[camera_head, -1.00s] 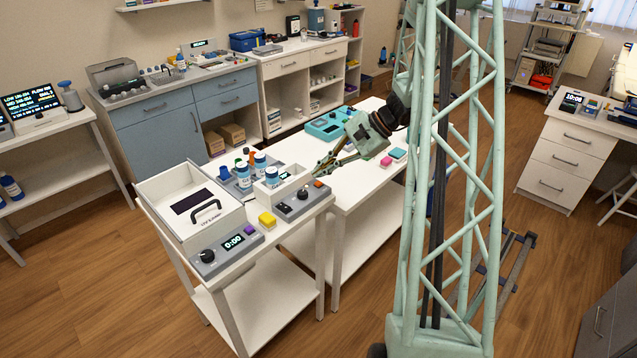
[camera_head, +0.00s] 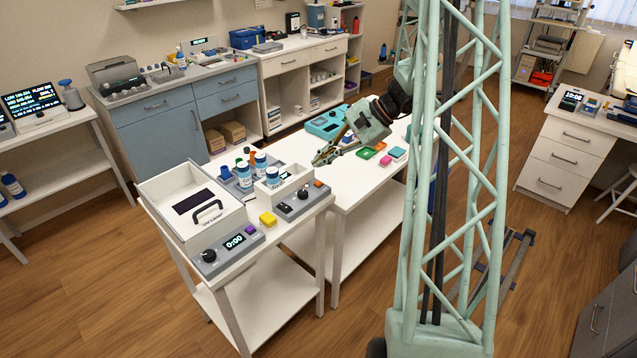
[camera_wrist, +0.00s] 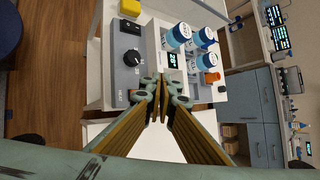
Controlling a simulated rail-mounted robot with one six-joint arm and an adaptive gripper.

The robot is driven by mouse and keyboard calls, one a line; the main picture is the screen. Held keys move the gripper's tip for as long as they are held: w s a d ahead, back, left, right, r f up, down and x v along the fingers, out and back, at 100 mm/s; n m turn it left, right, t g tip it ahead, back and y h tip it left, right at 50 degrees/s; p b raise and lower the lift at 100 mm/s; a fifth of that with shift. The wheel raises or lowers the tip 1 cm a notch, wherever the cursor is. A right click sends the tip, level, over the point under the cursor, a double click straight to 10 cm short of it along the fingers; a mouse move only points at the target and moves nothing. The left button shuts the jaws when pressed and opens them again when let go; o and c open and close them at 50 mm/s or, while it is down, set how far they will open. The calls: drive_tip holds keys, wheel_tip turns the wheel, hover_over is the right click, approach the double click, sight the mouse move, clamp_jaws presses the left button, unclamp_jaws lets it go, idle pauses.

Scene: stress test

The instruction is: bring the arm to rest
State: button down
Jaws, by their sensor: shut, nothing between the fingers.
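My gripper (camera_head: 318,160) is shut and empty. In the head view it hangs above the left part of the white table, a little right of the control box. The fingers look clear of these things, though the exact gap is hard to tell. My arm reaches out from behind my pale green lattice column.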

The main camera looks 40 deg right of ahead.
drive_tip(key=shift+r, duration=0.1)
idle(0.7)
drive_tip(key=s+a+r+n+g, duration=0.15)
drive_tip(key=a+r+n, duration=0.35)
drive_tip(key=a+r, duration=0.95)
drive_tip(key=s+a+r+n+g+h, duration=0.15)
drive_tip(key=s+a+r+n, duration=0.35)
drive_tip(key=a, duration=0.6)
drive_tip(key=s+a+r+n+h, duration=0.2)
drive_tip(key=s+a+r+n, duration=0.1)
drive_tip(key=s+a+r, duration=0.6)
drive_tip(key=s+a+n+h, duration=0.1)
drive_tip(key=s+a+n, duration=0.1)
drive_tip(key=s, duration=0.8)
drive_tip(key=s+a+n+h, duration=0.2)
drive_tip(key=s, duration=0.8)
drive_tip(key=shift+s+a+f+n+t, duration=0.25)
drive_tip(key=shift+a+n+t, duration=0.05)
drive_tip(key=shift+n, duration=0.1)
